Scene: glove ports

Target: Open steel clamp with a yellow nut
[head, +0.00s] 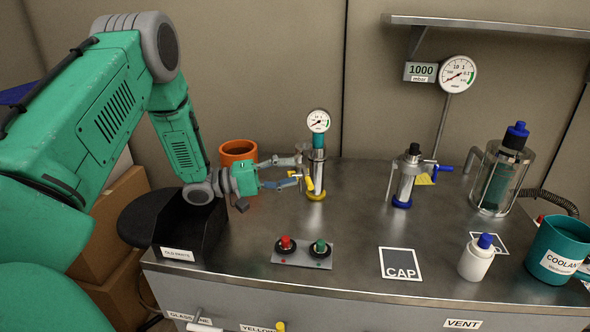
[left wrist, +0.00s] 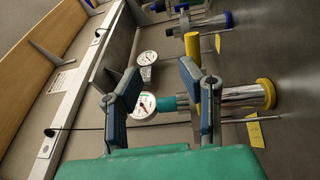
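The steel clamp (head: 318,155) sits around an upright steel tube with a yellow base ring (head: 316,195) and a gauge on top. A yellow part (head: 309,184), seemingly the nut, shows at the tube's left side. It also shows as a yellow bar (left wrist: 192,47) in the left wrist view, close by the right finger. My left gripper (head: 298,171) is left of the tube with its fingers apart. In the left wrist view my left gripper (left wrist: 163,75) is open, with nothing clearly held. Contact with the yellow part cannot be told. My right gripper is out of view.
A similar tube with a blue base (head: 402,202) and blue handle stands to the right. An orange cup (head: 238,152) is behind my left wrist. A black bin (head: 190,232) lies below it. A button panel (head: 302,252) is in front. The bench middle is clear.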

